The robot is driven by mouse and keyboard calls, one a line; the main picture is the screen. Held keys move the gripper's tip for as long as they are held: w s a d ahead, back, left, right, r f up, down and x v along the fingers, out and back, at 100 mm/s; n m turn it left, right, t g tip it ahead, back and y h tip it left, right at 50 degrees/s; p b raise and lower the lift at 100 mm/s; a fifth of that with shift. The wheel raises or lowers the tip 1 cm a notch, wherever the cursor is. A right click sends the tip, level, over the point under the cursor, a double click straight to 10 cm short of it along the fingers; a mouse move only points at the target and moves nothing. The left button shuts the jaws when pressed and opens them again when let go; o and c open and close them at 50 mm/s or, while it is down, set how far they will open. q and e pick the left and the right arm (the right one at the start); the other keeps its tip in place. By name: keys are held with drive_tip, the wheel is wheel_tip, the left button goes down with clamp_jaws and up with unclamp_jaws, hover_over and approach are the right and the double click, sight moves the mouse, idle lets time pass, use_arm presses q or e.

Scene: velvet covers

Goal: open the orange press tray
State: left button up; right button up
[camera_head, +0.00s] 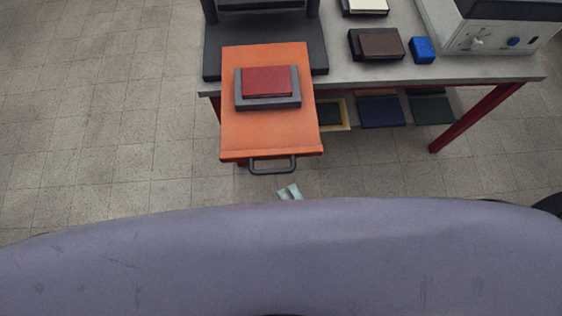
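The orange press tray (268,128) sticks out well past the table's front edge, slid out from the dark press (262,32). A dark bar handle (272,166) is on its front end. A red velvet cover or book (268,81) lies on a grey block (268,104) on the tray. The pale fingertips of what looks like my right gripper (289,192) show just below the handle, apart from it. The rest of that gripper is hidden behind my purple-grey body, so its opening is unclear. My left gripper is not in view.
The grey table (480,74) holds a brown book on a dark block (378,45), a blue block (421,49) and a white machine (500,32). Several flat panels lie on a shelf below. A red table leg (480,117) stands at right. The floor left of the tray is clear.

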drive_tip(key=v, duration=0.5)
drive_tip(key=shift+s, duration=0.1)
idle(0.3)
